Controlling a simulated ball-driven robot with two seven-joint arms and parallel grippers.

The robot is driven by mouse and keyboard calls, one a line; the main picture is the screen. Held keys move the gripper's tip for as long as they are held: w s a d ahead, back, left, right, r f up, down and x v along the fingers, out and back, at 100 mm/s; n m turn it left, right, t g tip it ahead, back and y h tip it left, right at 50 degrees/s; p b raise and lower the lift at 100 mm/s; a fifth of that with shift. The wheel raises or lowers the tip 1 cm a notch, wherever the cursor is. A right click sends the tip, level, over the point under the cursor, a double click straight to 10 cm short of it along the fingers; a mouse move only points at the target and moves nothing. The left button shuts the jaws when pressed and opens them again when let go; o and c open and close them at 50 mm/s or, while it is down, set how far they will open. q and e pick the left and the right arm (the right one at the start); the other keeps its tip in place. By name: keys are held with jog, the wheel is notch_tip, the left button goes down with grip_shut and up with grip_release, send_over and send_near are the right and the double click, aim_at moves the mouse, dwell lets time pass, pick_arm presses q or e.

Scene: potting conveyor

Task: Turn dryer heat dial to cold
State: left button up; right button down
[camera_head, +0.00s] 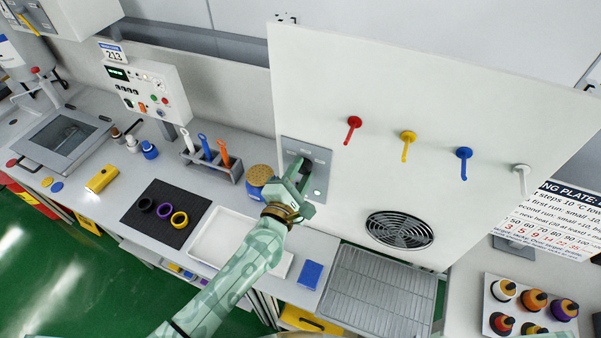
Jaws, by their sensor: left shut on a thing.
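A grey control plate (322,159) is set low at the left side of the white upright panel (430,100). My left gripper (300,171) is at this plate, with its fingers shut on a dark knob that appears to be the heat dial (306,164). The fingers and hand hide most of the dial, so I cannot tell its setting. A small light spot shows on the plate below the hand. My right gripper is not in view.
Red, yellow, blue and white pegs (408,144) stick out of the panel above a round fan grille (399,230). A wire rack (378,290) lies below. A white tray (222,238), a blue block (311,274) and a gold-lidded jar (260,175) are near my left arm.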

pick_arm(q)
jog(key=shift+f, duration=0.15)
jog(key=o, duration=1)
jog(key=shift+c, duration=0.2)
jog(key=b+v, duration=0.1)
jog(key=v, duration=1.5)
jog(key=shift+s, duration=0.25)
